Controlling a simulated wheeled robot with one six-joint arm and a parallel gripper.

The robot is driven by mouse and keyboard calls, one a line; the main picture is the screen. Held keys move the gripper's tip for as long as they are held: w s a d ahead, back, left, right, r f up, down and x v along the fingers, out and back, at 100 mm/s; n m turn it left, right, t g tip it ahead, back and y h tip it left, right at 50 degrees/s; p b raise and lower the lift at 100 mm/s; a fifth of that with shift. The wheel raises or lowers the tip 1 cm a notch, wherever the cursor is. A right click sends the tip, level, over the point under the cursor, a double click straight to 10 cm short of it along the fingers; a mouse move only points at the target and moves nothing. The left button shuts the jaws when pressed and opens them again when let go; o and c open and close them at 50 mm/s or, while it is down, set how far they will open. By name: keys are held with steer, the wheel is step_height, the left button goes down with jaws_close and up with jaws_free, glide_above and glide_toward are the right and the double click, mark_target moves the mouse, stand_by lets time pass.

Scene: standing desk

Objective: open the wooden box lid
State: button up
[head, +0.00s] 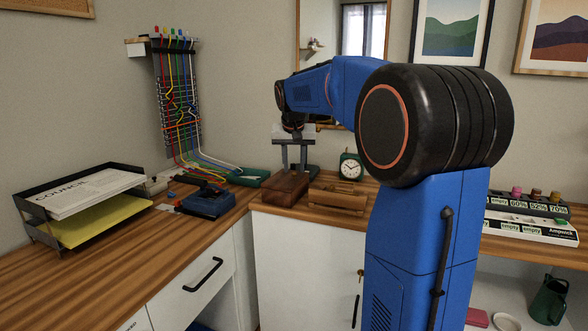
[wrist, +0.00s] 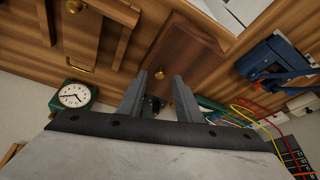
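The dark wooden box (head: 285,190) stands on the desk at the back corner. Its lid looks shut. In the wrist view the box (wrist: 184,50) lies just beyond my fingers, with a small brass knob (wrist: 159,73) showing near the left finger. My gripper (head: 297,168) points down above the back of the box, with its two fingers apart. In the wrist view my gripper (wrist: 160,85) is open, and nothing is held between the fingers. I cannot tell whether a fingertip touches the box.
A lighter wooden item (head: 340,197) stands right of the box, with a green clock (head: 350,166) behind it. A blue device (head: 208,201) and a green case (head: 248,177) with cables sit to the left. A paper tray (head: 85,205) stands farther left.

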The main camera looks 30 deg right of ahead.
steer(key=shift+x, duration=0.8)
steer(key=shift+c, duration=0.3)
jaws_close()
steer(key=shift+r, duration=0.1)
